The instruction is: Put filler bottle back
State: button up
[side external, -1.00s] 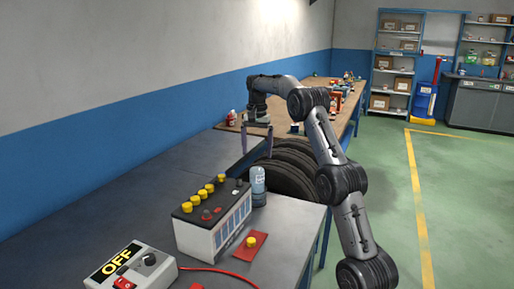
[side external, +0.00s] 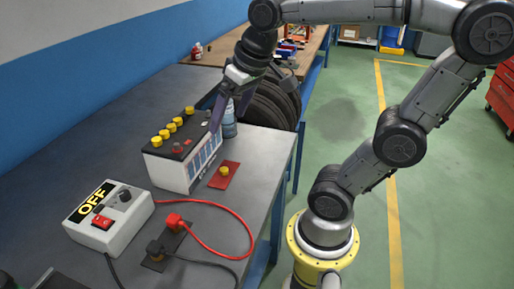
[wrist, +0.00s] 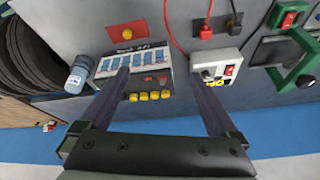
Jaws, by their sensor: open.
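The filler bottle (side external: 229,122), clear blue with a pale label, stands on the workbench beside the far end of the battery (side external: 172,170). My gripper (side external: 222,112) is open, with a finger in front of the bottle in the side view; the other finger is mostly hidden there. In the wrist view my gripper (wrist: 160,78) has both fingers spread and nothing between them but the battery (wrist: 138,65) below. The bottle (wrist: 78,75) lies left of the left finger in that view, outside the jaws.
Yellow caps (side external: 166,132) sit on the battery; another lies on a red pad (side external: 224,175). The OFF control box (side external: 108,217) and red cable (side external: 240,218) lie nearer. Tires (side external: 275,103) stand behind the bottle. Bare bench (side external: 60,190) lies left of the battery.

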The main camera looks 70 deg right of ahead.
jog(key=s+a+f+n+t, duration=0.1)
jog(key=s+a+f+n, duration=0.2)
jog(key=s+f, duration=0.2)
jog(key=shift+s+a+y, duration=0.25)
jog(key=shift+s+y, duration=0.15)
jog(key=shift+s, duration=0.6)
